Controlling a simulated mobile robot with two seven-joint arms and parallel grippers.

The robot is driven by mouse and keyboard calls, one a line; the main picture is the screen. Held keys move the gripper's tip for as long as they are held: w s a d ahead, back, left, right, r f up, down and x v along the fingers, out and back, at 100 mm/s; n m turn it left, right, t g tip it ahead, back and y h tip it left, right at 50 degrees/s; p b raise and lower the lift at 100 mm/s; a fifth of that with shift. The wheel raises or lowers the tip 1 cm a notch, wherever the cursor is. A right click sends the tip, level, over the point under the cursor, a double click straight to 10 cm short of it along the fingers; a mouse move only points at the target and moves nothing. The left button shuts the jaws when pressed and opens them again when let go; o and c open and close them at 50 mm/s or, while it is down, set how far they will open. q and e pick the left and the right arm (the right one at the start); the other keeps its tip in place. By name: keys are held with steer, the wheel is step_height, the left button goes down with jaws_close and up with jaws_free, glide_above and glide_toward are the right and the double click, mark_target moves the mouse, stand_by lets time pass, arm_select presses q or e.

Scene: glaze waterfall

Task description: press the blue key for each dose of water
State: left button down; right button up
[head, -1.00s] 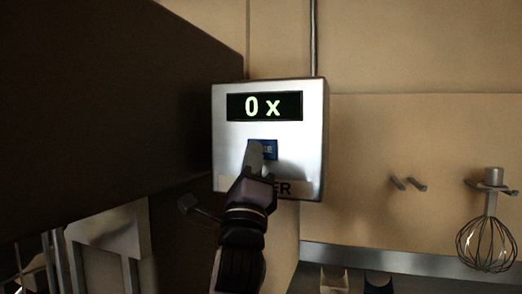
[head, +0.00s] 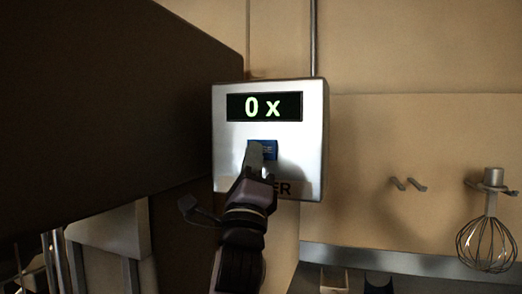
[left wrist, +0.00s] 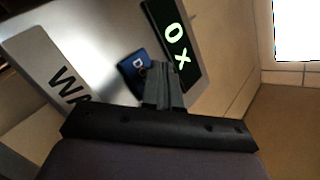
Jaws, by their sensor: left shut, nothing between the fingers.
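A silver wall box (head: 230,130) has a dark display (head: 264,106) that reads "0 x" in green. The blue key (head: 268,147) sits below the display, partly hidden by my left gripper (head: 256,152). The left gripper is shut and empty, its fingertips in front of the key. In the left wrist view the blue key (left wrist: 135,68) shows beside the closed fingertips (left wrist: 162,72), and the display (left wrist: 172,45) reads "0 x". I cannot tell whether the fingertips touch the key. A label on the box's lower part is partly covered. My right gripper is not in view.
A large dark panel (head: 100,100) stands to the left of the box. A whisk (head: 486,240) hangs on the wall at the right, with small pegs (head: 408,184) beside it. A metal rail (head: 400,261) runs low along the wall.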

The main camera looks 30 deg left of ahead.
arm_select(q)
steer(key=shift+w, duration=0.1)
stand_by(0.7)
steer(key=shift+w+a, duration=0.1)
steer(key=shift+w, duration=0.25)
steer(key=shift+w+a, duration=0.15)
steer(key=shift+w, duration=0.3)
stand_by(0.8)
steer(key=shift+s, duration=0.1)
steer(key=shift+s+d, duration=0.25)
steer(key=shift+s, duration=0.5)
steer(key=shift+s, duration=0.1)
steer(key=s+p, duration=0.1)
steer(key=s, duration=0.1)
steer(key=s+d+p, duration=0.1)
steer(key=s, duration=0.1)
steer(key=shift+s+d, duration=0.1)
steer(key=shift+s, duration=0.25)
